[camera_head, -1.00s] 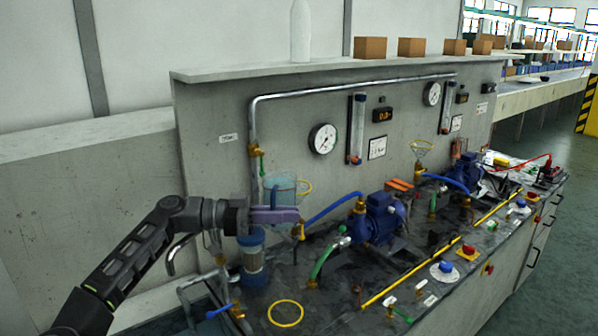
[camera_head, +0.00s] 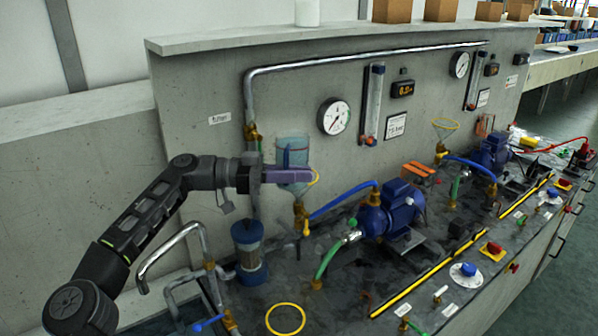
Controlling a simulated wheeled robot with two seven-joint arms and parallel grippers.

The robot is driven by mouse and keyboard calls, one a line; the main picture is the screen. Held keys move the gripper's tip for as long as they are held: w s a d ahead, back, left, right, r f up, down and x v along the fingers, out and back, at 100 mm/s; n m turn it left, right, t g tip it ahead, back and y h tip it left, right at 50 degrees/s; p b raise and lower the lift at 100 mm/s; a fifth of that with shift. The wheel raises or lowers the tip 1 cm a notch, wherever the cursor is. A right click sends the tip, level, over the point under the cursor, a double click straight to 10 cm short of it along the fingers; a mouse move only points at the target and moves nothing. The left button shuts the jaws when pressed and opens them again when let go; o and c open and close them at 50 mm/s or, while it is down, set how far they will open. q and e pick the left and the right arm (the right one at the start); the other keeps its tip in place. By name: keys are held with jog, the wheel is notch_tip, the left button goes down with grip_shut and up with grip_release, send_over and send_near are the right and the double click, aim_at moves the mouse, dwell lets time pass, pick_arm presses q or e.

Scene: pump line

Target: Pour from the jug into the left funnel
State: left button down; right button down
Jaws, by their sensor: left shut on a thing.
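The jug (camera_head: 293,152) is a clear bluish vessel near the left pipe, and it looks about upright. My left gripper (camera_head: 288,175) comes in from the left with purple fingers and is shut on the jug, covering part of its lower body. The left funnel (camera_head: 314,178) shows only as a bit of yellow rim at the jug's right side. The jug and fingers hide the rest of it. Jug and funnel overlap in the view, and I cannot tell the gap between them. A brass fitting (camera_head: 300,212) stands below. My right gripper is not in view.
A second funnel (camera_head: 445,125) stands further right. A blue pump (camera_head: 390,212) with blue and green hoses is right of the jug. A blue-capped cylinder (camera_head: 249,252) and bent pipes stand below my arm. A yellow ring (camera_head: 285,318) lies on the bench front.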

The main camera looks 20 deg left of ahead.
pick_arm(q)
jog(key=shift+f, duration=0.1)
jog(key=shift+s+d+f+n+p, duration=0.15)
jog(key=shift+f+n+p, duration=0.4)
jog(key=shift+f, duration=0.85)
jog(key=shift+s+a+f+n+p, duration=0.1)
jog(key=shift+s+f+n+p, duration=0.15)
jog(key=shift+f+n, duration=0.8)
jog(key=shift+d+f+m+y, duration=0.1)
jog(key=shift+f+m+y, duration=0.2)
